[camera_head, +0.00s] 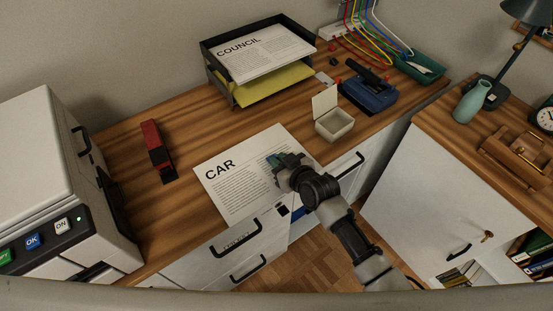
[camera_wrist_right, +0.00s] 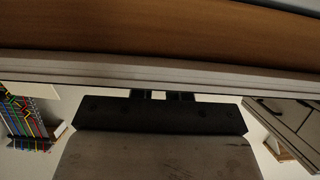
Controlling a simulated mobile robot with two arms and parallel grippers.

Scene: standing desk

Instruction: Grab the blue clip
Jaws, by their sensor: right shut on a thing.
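My right gripper (camera_head: 279,161) is over the right edge of the paper headed CAR (camera_head: 231,181), near the front of the desk. It is shut on a small blue thing, seemingly the blue clip (camera_head: 272,158), of which only a little shows at the fingertips. In the right wrist view the fingertips (camera_wrist_right: 166,95) show small and dark, below the desk edge in the picture; the clip cannot be made out there. My left gripper is not in view.
An open white box (camera_head: 334,125) stands right of the paper. A blue hole punch (camera_head: 369,94), a black paper tray (camera_head: 232,93) and a red stapler (camera_head: 157,151) are on the desk (camera_head: 185,122). A white machine (camera_head: 40,150) stands at left. Drawers are below the front edge.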

